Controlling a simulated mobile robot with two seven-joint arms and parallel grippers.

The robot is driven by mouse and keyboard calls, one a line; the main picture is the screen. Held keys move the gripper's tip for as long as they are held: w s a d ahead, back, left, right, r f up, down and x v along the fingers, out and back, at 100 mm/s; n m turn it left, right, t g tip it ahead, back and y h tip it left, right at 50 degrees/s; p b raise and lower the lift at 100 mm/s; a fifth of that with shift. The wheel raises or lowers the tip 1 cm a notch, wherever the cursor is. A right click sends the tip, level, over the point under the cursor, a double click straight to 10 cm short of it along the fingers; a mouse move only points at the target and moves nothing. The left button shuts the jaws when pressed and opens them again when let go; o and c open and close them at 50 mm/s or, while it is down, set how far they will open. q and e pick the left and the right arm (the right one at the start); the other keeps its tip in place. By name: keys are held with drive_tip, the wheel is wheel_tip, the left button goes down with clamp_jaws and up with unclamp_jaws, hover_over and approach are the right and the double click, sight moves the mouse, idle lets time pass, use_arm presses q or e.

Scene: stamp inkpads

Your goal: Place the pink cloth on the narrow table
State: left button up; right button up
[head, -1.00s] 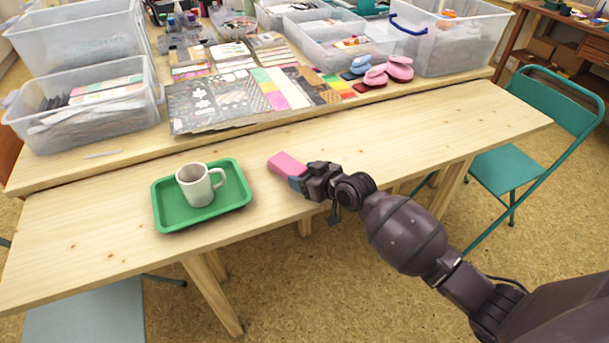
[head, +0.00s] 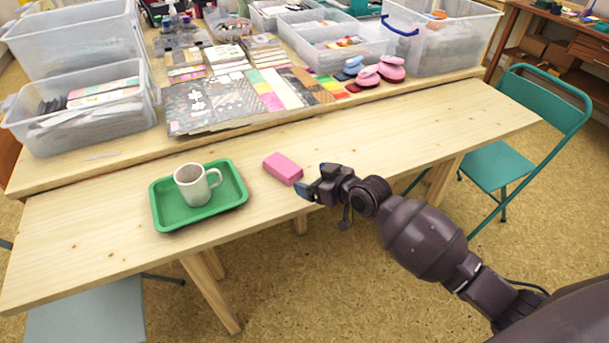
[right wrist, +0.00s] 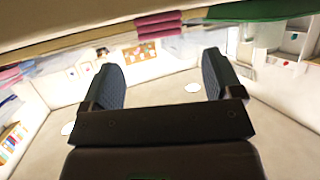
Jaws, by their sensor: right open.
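The pink cloth (head: 283,168), a small folded block, lies on the narrow table (head: 400,135), right of the green tray. In the right wrist view the pink cloth (right wrist: 159,25) shows at the top as stacked folds on the tabletop edge. My right gripper (head: 309,179) is open and empty, just right of the cloth and apart from it, near the table's front edge. Its two spread fingers (right wrist: 165,80) show in the right wrist view with nothing between them. My left gripper is not in view.
A green tray (head: 160,215) with a white mug (head: 192,187) stands left of the cloth. Behind, a second table holds clear bins (head: 85,115), patterned paper sheets (head: 215,105) and pink and blue stamps (head: 391,68). A teal chair (head: 500,165) stands at the right. The narrow table's right half is clear.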

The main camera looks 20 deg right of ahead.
drive_tip(key=p+v, duration=0.1)
drive_tip(key=v, duration=0.5)
drive_tip(key=s+f+m+g+h, duration=0.1)
drive_tip(key=s+f, duration=0.4)
drive_tip(key=s, duration=0.9)
drive_tip(key=s+d+f+m+h, duration=0.1)
drive_tip(key=s+f+h, duration=0.3)
drive_tip(key=s, duration=1.1)
drive_tip(key=shift+f+m+g+h, duration=0.3)
drive_tip(key=shift+f+m+g, duration=0.1)
drive_tip(key=shift+f+m, duration=0.4)
